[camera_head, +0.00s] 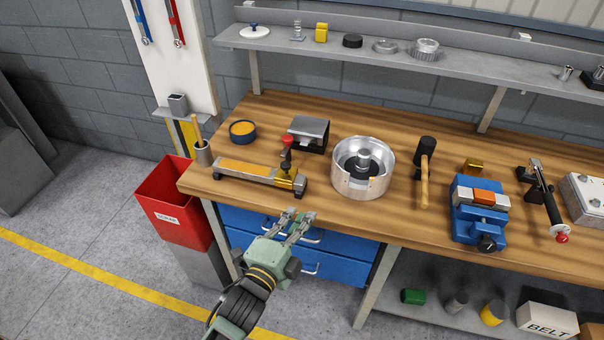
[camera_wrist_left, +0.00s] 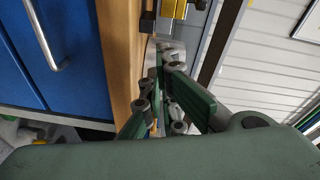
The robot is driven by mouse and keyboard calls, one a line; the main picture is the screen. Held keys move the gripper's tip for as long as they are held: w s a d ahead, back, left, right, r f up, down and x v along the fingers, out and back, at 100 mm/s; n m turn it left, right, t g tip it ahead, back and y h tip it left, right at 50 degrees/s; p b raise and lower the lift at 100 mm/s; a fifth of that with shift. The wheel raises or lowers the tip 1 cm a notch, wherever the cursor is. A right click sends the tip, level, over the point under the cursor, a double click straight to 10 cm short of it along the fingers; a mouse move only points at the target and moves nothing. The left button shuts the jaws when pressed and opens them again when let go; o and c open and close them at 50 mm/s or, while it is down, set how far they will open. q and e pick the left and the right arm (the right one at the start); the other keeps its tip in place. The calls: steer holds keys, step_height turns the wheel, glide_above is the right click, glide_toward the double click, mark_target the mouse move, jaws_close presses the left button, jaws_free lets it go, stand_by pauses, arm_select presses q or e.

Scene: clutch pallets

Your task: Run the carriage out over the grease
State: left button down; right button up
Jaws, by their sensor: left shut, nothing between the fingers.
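A gold carriage (camera_head: 287,177) with a red-knobbed upright lever (camera_head: 287,141) sits at the right end of a grey rail (camera_head: 228,175). Orange grease (camera_head: 244,167) lies along the rail's top, left of the carriage. My left gripper (camera_head: 298,217) is shut and empty, in front of the bench edge, below and apart from the carriage. In the left wrist view its fingers (camera_wrist_left: 166,88) point toward the bench, and the carriage (camera_wrist_left: 174,9) shows partly at the top edge. My right gripper is not in view.
A silver drum (camera_head: 342,183) stands right of the rail, with a mallet (camera_head: 424,178) and a blue vise (camera_head: 470,222) beyond. A black-and-silver block (camera_head: 309,133) is behind the carriage. A brush cup (camera_head: 203,154) and a grease tin (camera_head: 242,139) stand near the rail's left end.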

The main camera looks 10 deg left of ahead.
mark_target(286, 172)
arm_select(q)
step_height(286, 172, up, 6)
steer(key=f+m+t, duration=0.1)
steer(key=shift+h, duration=0.3)
steer(key=p+x, duration=0.1)
steer(key=x, duration=0.2)
steer(key=p+x, duration=0.1)
steer(key=x, duration=0.6)
steer(key=shift+w+d+r+p, duration=0.15)
steer(key=shift+w+r+p, duration=0.15)
steer(key=shift+p, duration=0.1)
steer(key=a, duration=0.1)
steer(key=a+p, duration=0.1)
steer(key=a, duration=0.1)
steer(key=shift+s+a+f, duration=0.25)
steer(key=shift+s+f, duration=0.1)
steer(key=shift+f, duration=0.05)
steer(key=shift+a+f+p, duration=0.1)
steer(key=shift+a+p, duration=0.2)
steer(key=shift+a, duration=0.05)
steer(key=shift+d, duration=0.1)
